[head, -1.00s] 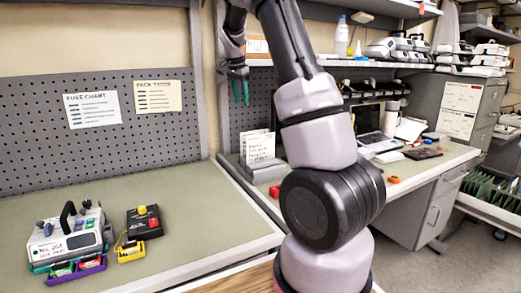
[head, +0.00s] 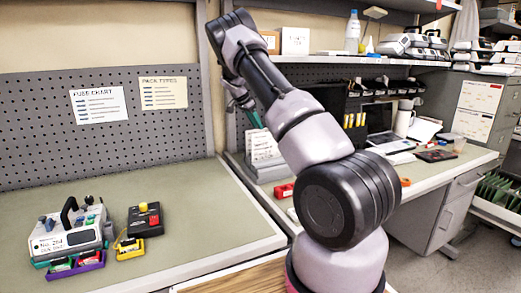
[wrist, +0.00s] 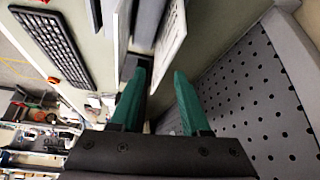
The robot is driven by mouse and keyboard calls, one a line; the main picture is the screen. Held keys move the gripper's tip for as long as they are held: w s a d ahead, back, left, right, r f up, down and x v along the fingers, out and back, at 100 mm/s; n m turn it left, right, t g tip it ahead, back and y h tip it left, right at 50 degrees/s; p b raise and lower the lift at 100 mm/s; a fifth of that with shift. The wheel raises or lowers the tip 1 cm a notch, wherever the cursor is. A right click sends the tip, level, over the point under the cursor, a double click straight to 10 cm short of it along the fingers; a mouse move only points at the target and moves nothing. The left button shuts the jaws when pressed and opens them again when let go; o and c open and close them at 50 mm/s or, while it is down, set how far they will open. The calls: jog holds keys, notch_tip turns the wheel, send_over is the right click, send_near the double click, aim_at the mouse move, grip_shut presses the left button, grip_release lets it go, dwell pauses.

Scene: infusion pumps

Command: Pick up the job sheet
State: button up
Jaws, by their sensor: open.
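White printed sheets (head: 265,146) stand upright in a grey holder (head: 270,170) on the right-hand bench; I take the job sheet to be here, but the print is too small to read. My gripper (head: 254,119) is up by these sheets, its green fingers partly hidden behind my arm in the head view.
A pegboard (wrist: 255,100) is close beside the fingers. A keyboard (wrist: 55,42) lies on the bench. A shelf (head: 340,60) runs above. The left bench holds a pump marked No. 264 (head: 68,238) and a black box (head: 144,219); its middle is clear.

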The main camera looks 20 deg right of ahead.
aim_at(260, 131)
jog(key=x, duration=0.5)
jog(key=shift+w+d, duration=0.15)
jog(key=shift+w, duration=0.05)
jog(key=shift+f, duration=0.2)
dwell(0.3)
jog(key=shift+c, duration=0.3)
grip_shut()
dwell(1.2)
